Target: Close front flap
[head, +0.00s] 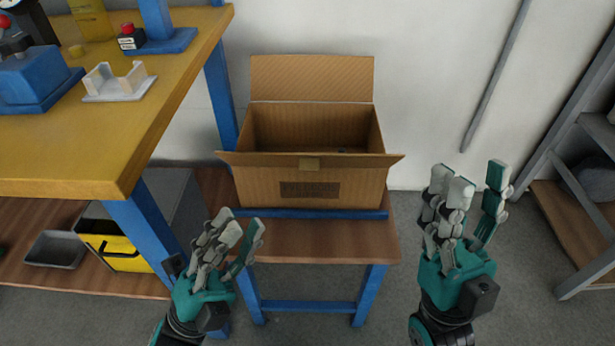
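An open brown cardboard box (300,190) stands on a small bench with a wooden top and blue legs. Its front flap (255,160) sticks outward toward me, seen nearly edge-on, with a small tan patch at its middle. Its back flap (312,78) stands up against the wall side. Side flaps cannot be made out clearly. My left gripper (238,230) is open and empty, in front of the box and below its left corner. My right gripper (468,182) is open and empty, to the right of the box. Neither touches the box.
A yellow-topped workbench (150,130) with blue legs stands close on the left, bearing a white bracket (118,82) and blue fixtures. A grey tray (55,250) and a yellow-black case (110,245) lie on its lower shelf. A metal rack (570,150) stands right. Floor between is clear.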

